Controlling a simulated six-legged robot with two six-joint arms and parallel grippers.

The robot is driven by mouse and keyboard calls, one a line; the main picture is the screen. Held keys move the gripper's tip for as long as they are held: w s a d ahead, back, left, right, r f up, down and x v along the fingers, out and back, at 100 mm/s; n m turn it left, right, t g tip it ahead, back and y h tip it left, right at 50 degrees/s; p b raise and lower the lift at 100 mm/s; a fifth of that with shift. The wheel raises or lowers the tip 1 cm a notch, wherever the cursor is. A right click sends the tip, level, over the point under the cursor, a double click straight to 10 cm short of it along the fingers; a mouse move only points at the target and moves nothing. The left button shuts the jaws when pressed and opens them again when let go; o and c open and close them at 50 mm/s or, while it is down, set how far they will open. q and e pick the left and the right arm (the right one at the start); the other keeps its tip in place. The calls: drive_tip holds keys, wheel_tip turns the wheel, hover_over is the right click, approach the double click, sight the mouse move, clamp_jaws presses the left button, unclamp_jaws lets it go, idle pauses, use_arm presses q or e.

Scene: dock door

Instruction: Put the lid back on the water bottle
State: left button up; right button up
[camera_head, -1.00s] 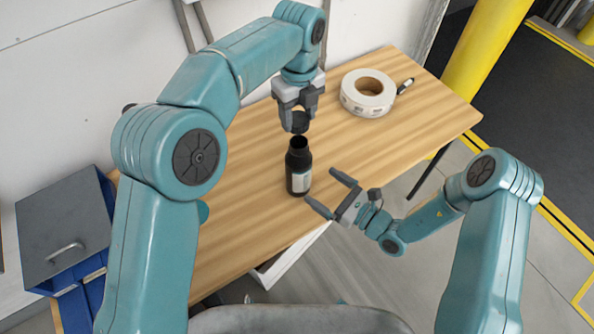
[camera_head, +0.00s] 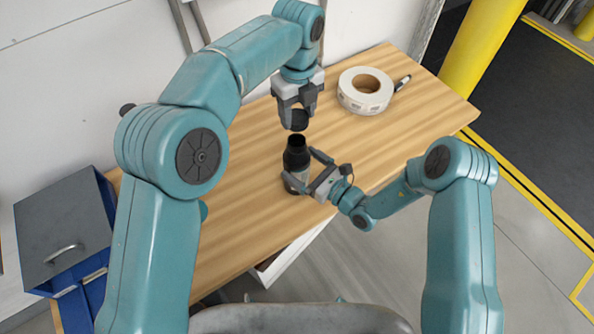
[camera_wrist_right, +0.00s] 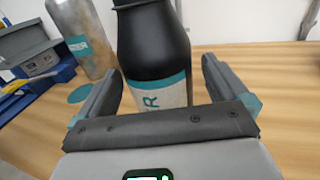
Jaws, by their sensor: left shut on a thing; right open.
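The black bottle (camera_head: 296,156) stands upright on the wooden table with its dark mouth open. In the right wrist view the bottle (camera_wrist_right: 153,42) shows a white and teal label. My left gripper (camera_head: 298,108) is shut on the dark round lid (camera_head: 299,121), holding it a little above and behind the bottle mouth. My right gripper (camera_head: 305,168) is open, with its fingers on either side of the bottle's body. In the right wrist view the bottle is between the right gripper's fingers (camera_wrist_right: 160,72); whether they touch it cannot be told.
A white roll (camera_head: 365,91) with a dark marker (camera_head: 402,83) beside it lies at the table's back right. In the right wrist view a silver bottle (camera_wrist_right: 84,36) and a teal disc (camera_wrist_right: 80,93) are at the left. A blue box with grey lid (camera_head: 62,230) stands left.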

drive_tip(key=shift+x, duration=2)
drive_tip(key=shift+s, duration=0.1)
use_arm(q)
drive_tip(key=shift+a, duration=0.1)
use_arm(e)
drive_tip(key=shift+a, duration=0.1)
drive_tip(key=shift+c, duration=0.3)
drive_tip(key=c, duration=1.3)
use_arm(q)
hover_over(297, 136)
drive_tip(key=s, duration=0.2)
drive_tip(key=shift+s+f, duration=0.1)
drive_tip(key=shift+f, duration=2.4)
use_arm(e)
drive_tip(key=shift+c, duration=0.2)
use_arm(q)
drive_tip(key=shift+f, duration=0.9)
drive_tip(key=shift+f, duration=0.55)
